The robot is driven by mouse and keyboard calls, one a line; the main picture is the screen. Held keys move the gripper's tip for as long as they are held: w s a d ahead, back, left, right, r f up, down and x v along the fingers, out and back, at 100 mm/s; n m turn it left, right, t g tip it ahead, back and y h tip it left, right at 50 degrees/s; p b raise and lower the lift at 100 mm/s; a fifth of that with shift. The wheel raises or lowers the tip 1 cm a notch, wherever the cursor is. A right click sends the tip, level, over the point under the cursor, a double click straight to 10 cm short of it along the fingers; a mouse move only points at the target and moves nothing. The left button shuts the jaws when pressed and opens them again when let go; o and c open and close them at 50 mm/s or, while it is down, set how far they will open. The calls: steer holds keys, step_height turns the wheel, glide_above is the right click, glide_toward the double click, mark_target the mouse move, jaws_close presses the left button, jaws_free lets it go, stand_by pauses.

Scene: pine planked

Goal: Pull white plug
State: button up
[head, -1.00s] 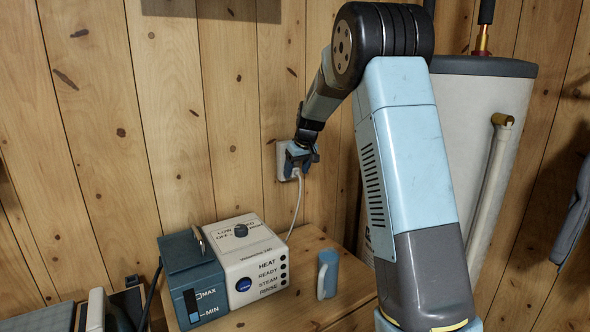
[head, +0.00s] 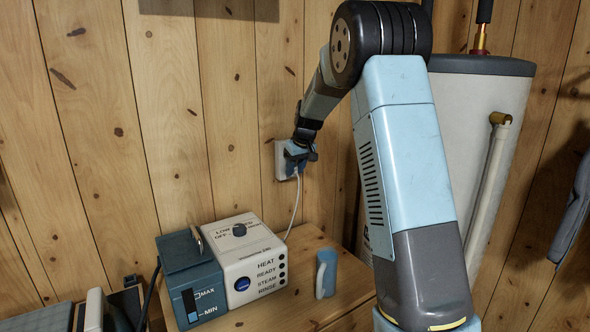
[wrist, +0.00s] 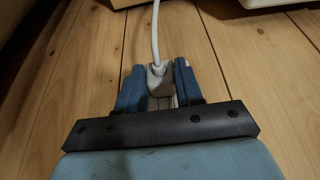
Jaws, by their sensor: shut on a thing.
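The white plug (wrist: 158,80) sits between the two blue fingers of my gripper (wrist: 158,88) in the wrist view, and its white cord (wrist: 155,35) runs away from it. In the head view my gripper (head: 297,160) is at the white wall socket (head: 281,160) on the planked wall, shut on the plug. The fingers mostly hide the plug there. I cannot tell whether its prongs are in the socket. The cord (head: 295,212) hangs down from the gripper toward the white and teal machine (head: 240,258).
The machine stands on a wooden cabinet top (head: 312,242), with a blue cup with a white handle (head: 326,274) to its right. A large white tank (head: 480,120) stands right of my arm. The wall left of the socket is clear.

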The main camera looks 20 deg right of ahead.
steer(key=shift+d, duration=0.1)
jaws_close()
steer(key=shift+s+d, duration=0.2)
steer(key=shift+s, duration=0.4)
steer(key=shift+s+d, duration=0.15)
steer(key=shift+s, duration=0.4)
steer(key=shift+s+d, duration=0.25)
steer(key=shift+s, duration=0.55)
steer(key=shift+s+d, duration=0.25)
steer(key=shift+s, duration=0.55)
steer(key=shift+s+d, duration=0.25)
steer(key=shift+s, duration=0.55)
